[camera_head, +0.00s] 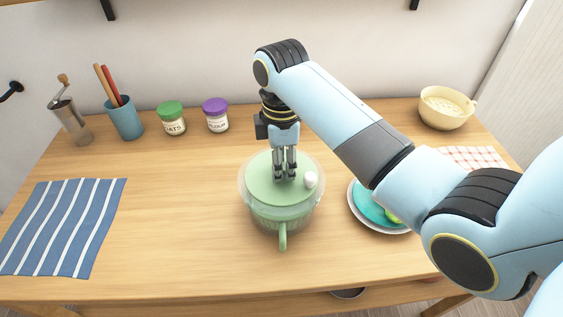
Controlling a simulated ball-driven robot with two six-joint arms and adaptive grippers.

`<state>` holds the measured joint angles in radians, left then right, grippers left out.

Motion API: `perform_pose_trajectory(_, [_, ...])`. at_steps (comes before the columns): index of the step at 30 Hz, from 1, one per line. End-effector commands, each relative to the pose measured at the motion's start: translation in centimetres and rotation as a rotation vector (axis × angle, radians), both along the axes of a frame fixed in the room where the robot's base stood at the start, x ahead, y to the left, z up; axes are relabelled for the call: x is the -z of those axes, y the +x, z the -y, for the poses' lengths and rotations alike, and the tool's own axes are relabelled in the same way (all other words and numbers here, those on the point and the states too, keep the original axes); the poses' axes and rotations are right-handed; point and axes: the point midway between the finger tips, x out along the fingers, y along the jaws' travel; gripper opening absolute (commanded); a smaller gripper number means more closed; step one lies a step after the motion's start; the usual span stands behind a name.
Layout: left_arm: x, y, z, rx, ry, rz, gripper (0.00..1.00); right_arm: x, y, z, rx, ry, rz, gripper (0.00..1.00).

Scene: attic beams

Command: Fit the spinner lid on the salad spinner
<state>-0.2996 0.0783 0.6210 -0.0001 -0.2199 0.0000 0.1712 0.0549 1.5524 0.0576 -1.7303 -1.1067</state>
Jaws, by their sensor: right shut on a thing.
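The salad spinner (288,221) stands near the middle of the table, a clear bowl with a green basket inside and a green handle at its front. The green spinner lid (262,184) lies over the bowl's opening and looks roughly level; I cannot tell whether it is fully seated. A white knob (311,180) sits on the lid's right side. My right gripper (285,178) points down onto the middle of the lid, its fingers shut on the lid's centre part, which they hide. My left gripper is out of view.
A blue striped cloth (62,228) lies at left. A grinder (72,122), a blue utensil cup (125,119) and two jars (172,119) stand at the back. A teal plate (371,207) is partly behind my right arm. A yellow bowl (445,109) stands back right.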

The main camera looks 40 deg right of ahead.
Motion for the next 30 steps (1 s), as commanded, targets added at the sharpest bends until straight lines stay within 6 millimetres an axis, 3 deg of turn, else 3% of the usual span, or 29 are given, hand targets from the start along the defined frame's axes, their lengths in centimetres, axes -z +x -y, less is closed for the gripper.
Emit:
perform_pose_trajectory(18, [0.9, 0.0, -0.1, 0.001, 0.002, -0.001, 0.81, 2.1, 0.0, 0.0, 0.000, 0.000, 0.000, 0.00])
perform_pose_trajectory(27, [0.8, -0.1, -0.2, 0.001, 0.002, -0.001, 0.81, 2.0, 0.0, 0.0, 0.000, 0.000, 0.000, 0.00])
perform_pose_trajectory(28, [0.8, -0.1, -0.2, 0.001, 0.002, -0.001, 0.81, 2.0, 0.0, 0.0, 0.000, 0.000, 0.000, 0.29])
perform_pose_trajectory(30, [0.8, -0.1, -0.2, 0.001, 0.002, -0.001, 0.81, 2.0, 0.0, 0.0, 0.000, 0.000, 0.000, 0.38])
